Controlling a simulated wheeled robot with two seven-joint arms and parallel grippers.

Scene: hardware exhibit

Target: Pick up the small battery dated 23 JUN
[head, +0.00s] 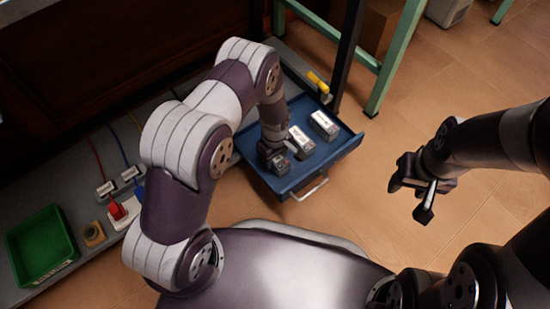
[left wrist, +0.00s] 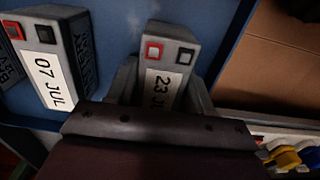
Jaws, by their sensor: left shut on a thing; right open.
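The blue drawer (head: 347,147) is pulled open and holds several grey batteries. A small battery (left wrist: 168,58) with a red and a dark terminal stands between my left fingers in the left wrist view; its label starts "23 JU" and the rest is hidden by my gripper. My left gripper (head: 270,154) is shut on this battery (head: 281,166) at the drawer's near left side. A battery labelled 07 JUL (left wrist: 48,65) stands beside it. My right gripper (head: 409,197) is open and empty, over the floor right of the drawer.
Another battery (head: 323,124) lies toward the drawer's right side. A green metal leg (head: 396,62) stands behind.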

